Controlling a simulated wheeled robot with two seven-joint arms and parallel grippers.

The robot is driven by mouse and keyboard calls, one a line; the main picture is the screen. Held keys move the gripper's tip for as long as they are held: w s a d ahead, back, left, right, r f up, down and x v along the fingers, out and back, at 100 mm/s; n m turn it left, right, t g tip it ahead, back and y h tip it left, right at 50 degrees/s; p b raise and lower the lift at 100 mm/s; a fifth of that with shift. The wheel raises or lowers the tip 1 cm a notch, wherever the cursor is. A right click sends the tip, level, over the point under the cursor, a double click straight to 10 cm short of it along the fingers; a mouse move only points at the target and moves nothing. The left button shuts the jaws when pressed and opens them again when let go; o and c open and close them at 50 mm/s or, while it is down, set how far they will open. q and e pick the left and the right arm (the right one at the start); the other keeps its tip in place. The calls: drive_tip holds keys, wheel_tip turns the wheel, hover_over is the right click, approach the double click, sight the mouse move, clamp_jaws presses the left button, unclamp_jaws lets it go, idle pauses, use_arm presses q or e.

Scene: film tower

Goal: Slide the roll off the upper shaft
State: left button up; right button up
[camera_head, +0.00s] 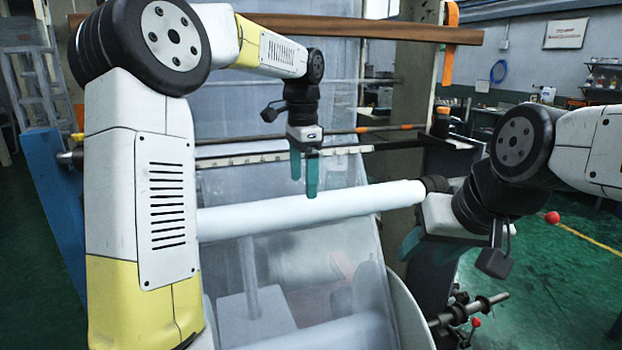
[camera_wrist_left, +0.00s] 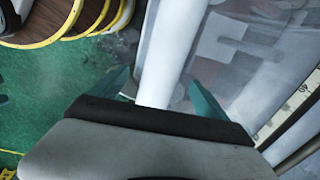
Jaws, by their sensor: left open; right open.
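A long white roll (camera_head: 330,203) lies across the tower on the upper shaft, whose dark end (camera_head: 436,184) shows at the right. The roll's left part is hidden behind my left arm. My left gripper (camera_head: 303,185) is open, its teal fingers pointing down over the middle of the roll. In the left wrist view, the roll (camera_wrist_left: 172,45) runs between the two spread fingers (camera_wrist_left: 160,92); I cannot tell whether they touch it. My right gripper (camera_head: 428,248) is open, just below the roll's right end and partly hidden by its own wrist.
Translucent film (camera_head: 285,260) hangs below the roll. A lower shaft (camera_head: 470,310) with red-knobbed parts sticks out at the bottom right. A brown bar (camera_head: 370,30) crosses above, and a blue frame (camera_head: 52,195) stands at left. Green floor (camera_head: 540,290) is open at right.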

sight(238, 205)
use_arm(q)
drive_tip(key=shift+w+d+f, duration=0.15)
drive_tip(key=shift+w+f, duration=0.1)
drive_tip(key=shift+w, duration=0.25)
drive_tip(key=shift+w+f+m, duration=0.15)
drive_tip(key=shift+f+m, duration=0.15)
drive_tip(key=shift+f, duration=3.65)
drive_tip(key=shift+d+r, duration=0.1)
clamp_jaws()
drive_tip(key=shift+s+a+r, duration=0.1)
drive_tip(key=shift+s+a, duration=0.9)
drive_tip(key=shift+a, duration=1.5)
drive_tip(key=shift+s+a+f, duration=0.1)
drive_tip(key=shift+s+a, duration=0.95)
drive_tip(key=shift+a, duration=1.4)
drive_tip(key=shift+s+a+r, duration=0.1)
drive_tip(key=shift+s+a, duration=0.9)
drive_tip(key=shift+a, duration=1.6)
drive_tip(key=shift+s+a, duration=1.05)
drive_tip(key=shift+a, duration=1.35)
drive_tip(key=shift+s+a, duration=1)
drive_tip(key=shift+a, duration=1.45)
drive_tip(key=shift+s+a, duration=1.05)
drive_tip(key=shift+a, duration=1.35)
